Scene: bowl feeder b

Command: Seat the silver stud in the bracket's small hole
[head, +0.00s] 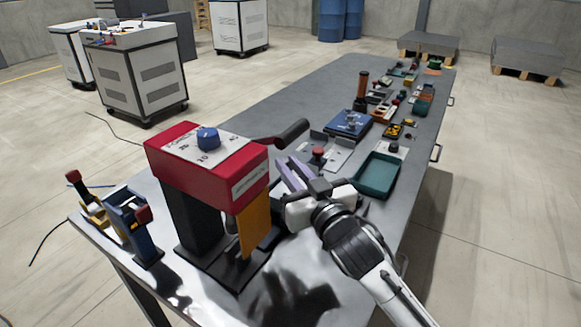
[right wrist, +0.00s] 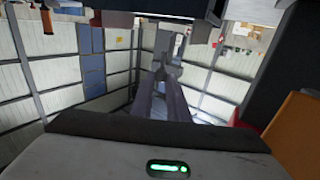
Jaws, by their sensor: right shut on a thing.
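My right gripper (head: 287,168) is above the bench, just right of the red press, with its long grey fingers pointing up and left. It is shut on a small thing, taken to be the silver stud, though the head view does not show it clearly. In the right wrist view the two fingers (right wrist: 168,72) lie close together, with grey shapes at their tips too dim to tell apart. I cannot pick out the bracket or its small hole with certainty. My left gripper is not in view.
The red press (head: 207,165) with a blue knob and black lever (head: 290,131) stands close left of my right gripper. A grey plate with a red knob (head: 318,153), a green tray (head: 378,176) and a blue box (head: 348,124) lie beyond. A blue-yellow fixture (head: 122,220) stands front left.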

